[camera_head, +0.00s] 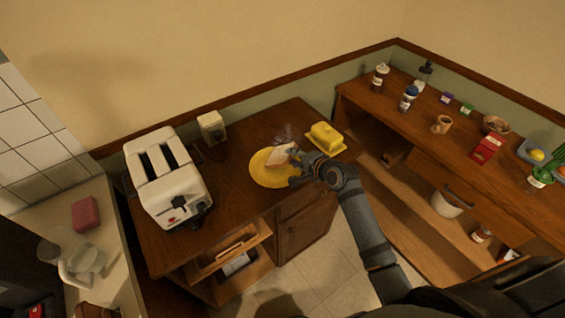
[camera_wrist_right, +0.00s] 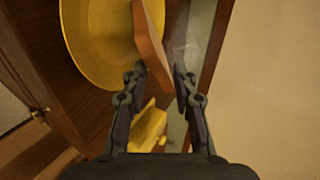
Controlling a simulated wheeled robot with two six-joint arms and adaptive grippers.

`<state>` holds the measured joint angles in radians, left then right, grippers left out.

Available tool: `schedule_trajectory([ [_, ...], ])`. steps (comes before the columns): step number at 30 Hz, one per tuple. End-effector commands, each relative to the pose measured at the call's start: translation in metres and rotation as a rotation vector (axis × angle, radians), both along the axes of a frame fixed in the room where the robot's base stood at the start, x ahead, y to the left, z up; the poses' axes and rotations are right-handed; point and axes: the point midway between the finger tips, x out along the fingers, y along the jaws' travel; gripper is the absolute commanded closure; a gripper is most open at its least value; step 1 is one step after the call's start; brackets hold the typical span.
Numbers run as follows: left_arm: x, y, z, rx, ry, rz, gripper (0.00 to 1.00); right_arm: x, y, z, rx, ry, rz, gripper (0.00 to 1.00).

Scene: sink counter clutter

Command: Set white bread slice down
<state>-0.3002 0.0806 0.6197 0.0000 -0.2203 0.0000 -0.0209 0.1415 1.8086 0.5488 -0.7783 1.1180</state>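The white bread slice (camera_head: 281,153) is over the yellow plate (camera_head: 262,178), tilted up rather than lying flat. In the right wrist view the slice (camera_wrist_right: 153,45) shows nearly edge-on, its near end between the fingers of my right gripper (camera_wrist_right: 159,75), with the plate (camera_wrist_right: 82,50) behind to the left. My right gripper (camera_head: 297,169) is at the plate's right side in the head view, closed around the slice's end. Whether the slice's lower edge touches the plate is hidden. My left gripper is not in view.
A yellow butter dish (camera_head: 327,138) stands close right of the plate; it also shows in the wrist view (camera_wrist_right: 149,128). A white toaster (camera_head: 167,180) stands left. A shelf counter (camera_head: 400,118) on the right holds bottles, a mug and small boxes. Bare wood lies between toaster and plate.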

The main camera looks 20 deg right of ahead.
Motion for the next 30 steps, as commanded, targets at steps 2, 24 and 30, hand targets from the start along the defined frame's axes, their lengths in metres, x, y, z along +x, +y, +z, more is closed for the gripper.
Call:
schedule_trajectory([
  [2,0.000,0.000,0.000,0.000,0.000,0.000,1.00,0.000,0.000,0.000,0.000,0.000,0.000,0.72],
  [24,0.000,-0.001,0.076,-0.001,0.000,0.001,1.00,-0.062,-0.023,0.040,-0.002,0.003,0.000,0.72],
  [30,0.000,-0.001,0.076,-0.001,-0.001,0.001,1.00,-0.066,-0.025,0.038,0.000,0.000,0.000,0.72],
])
